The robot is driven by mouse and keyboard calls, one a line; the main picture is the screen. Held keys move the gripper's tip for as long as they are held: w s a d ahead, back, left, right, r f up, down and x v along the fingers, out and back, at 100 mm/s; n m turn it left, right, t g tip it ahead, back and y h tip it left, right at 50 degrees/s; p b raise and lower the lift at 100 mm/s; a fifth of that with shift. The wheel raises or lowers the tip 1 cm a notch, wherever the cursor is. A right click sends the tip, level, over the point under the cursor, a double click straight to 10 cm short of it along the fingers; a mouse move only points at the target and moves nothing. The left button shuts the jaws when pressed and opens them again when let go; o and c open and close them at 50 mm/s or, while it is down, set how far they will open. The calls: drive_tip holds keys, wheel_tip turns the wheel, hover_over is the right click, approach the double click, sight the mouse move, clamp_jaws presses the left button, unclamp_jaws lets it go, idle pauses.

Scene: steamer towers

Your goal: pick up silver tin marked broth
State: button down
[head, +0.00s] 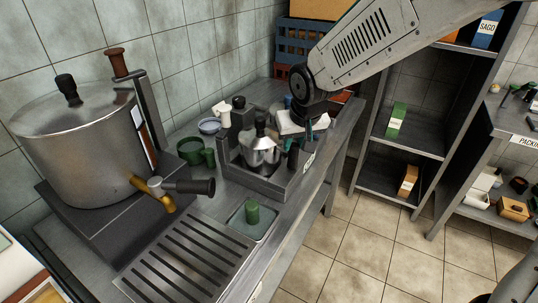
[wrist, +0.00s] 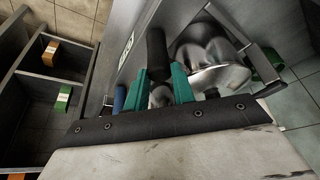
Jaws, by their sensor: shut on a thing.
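A shiny silver tin (head: 262,152) with a black knob on its lid stands in a dark metal holder on the counter. It also shows in the wrist view (wrist: 212,65), with a dark cylindrical handle (wrist: 156,50) beside it. My gripper (wrist: 160,88) has teal fingers, shut around the lower part of this handle. In the head view my gripper (head: 300,142) is at the tin's right side. The fingers and gripper body hide part of the grip. I cannot read a broth mark on the tin.
A white label (head: 308,160) is on the holder's front wall. A small tray (head: 253,230) with a green item and a slotted drainer (head: 185,262) lie in front. Shelving stands at right.

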drive_tip(key=shift+r, duration=0.15)
wheel_tip(320, 180, up, 18)
idle(0.5)
drive_tip(key=c, duration=2)
unclamp_jaws()
clamp_jaws()
